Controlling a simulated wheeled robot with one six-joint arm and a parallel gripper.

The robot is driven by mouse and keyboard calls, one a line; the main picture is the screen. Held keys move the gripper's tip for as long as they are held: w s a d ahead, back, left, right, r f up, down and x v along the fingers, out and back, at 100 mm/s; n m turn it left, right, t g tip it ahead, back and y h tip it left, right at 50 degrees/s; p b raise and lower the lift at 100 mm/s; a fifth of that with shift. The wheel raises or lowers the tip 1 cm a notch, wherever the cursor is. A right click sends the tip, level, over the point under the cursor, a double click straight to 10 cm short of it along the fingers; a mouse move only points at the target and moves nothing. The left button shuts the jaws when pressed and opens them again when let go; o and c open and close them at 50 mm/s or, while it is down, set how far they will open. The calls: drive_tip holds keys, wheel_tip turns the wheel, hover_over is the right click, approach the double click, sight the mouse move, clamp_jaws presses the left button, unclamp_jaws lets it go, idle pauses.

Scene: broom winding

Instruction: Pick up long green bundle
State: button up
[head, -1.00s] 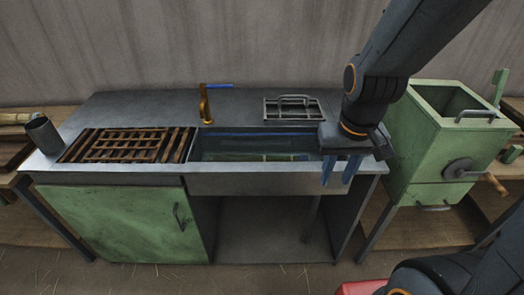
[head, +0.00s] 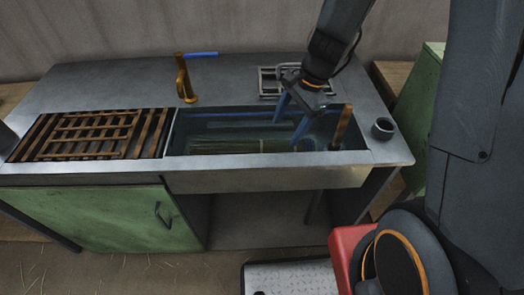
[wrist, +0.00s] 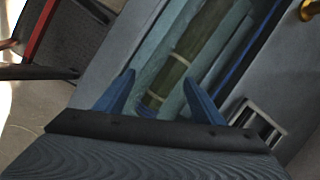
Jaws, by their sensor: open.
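The long green bundle (head: 240,146) lies in the sink basin, along its front side, with a pale band around it. In the wrist view the bundle (wrist: 186,62) shows between my fingers, running away up the picture, and its near end lies just past the fingertips. My gripper (head: 290,122) is open, its blue fingers over the right part of the basin, pointing down. The wrist view shows my gripper (wrist: 158,92) with the fingers spread and nothing between them touching. The far end of the bundle is cut off in the wrist view.
The basin's front rim (head: 250,179) stands close to the bundle. A brown upright piece (head: 341,127) stands at the basin's right end, beside a dark cup (head: 383,128). A wire rack (head: 270,84) and brass tap (head: 184,80) are behind; a wooden grate (head: 95,134) covers the left.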

sight(267, 143)
drive_tip(key=w+a+f+m, duration=0.1)
drive_tip(key=f, duration=0.1)
drive_tip(key=w+a+f+m+b, duration=0.1)
drive_tip(key=f+m, duration=0.1)
drive_tip(key=w+a+f+m+y, duration=0.1)
drive_tip(key=w+f+m, duration=0.1)
drive_tip(key=shift+w+a+f, duration=0.1)
drive_tip(key=shift+f, duration=0.1)
drive_tip(key=shift+x, duration=3.8)
drive_tip(key=shift+w, duration=0.1)
drive_tip(key=c, duration=1.1)
